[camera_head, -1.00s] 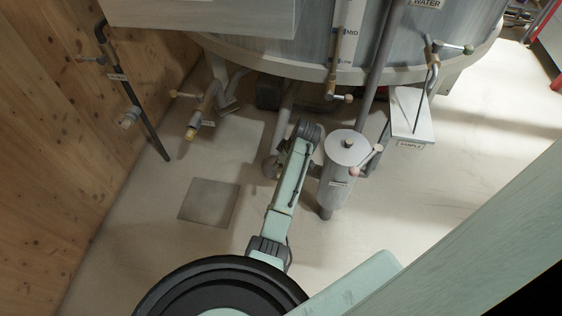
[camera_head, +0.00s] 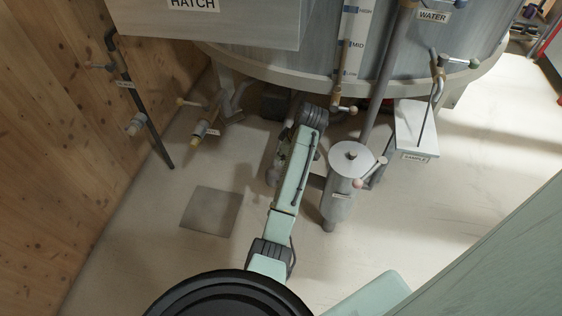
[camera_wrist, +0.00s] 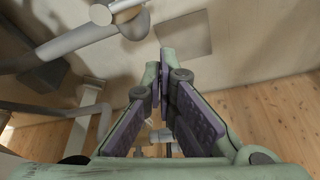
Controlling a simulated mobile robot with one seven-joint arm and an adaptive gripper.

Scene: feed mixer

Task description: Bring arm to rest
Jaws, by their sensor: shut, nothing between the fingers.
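My arm (camera_head: 292,178) reaches forward in the head view, from the black round joint at the bottom towards the underside of the tank (camera_head: 385,50). Its far end is in front of the tank's base, left of the grey cylinder with a lidded top (camera_head: 343,182). My gripper (camera_wrist: 165,88) shows in the wrist view, with purple-padded fingers meeting at the tips. It is shut and empty. In the head view the gripper is mostly hidden behind my arm, and I cannot make it out clearly.
Valve taps (camera_head: 200,130) and a dark wall pipe (camera_head: 140,105) are on the left by the wooden wall (camera_head: 60,130). Pale floor (camera_head: 140,250) is open at left. Grey pipes (camera_wrist: 75,40) pass close in the wrist view.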

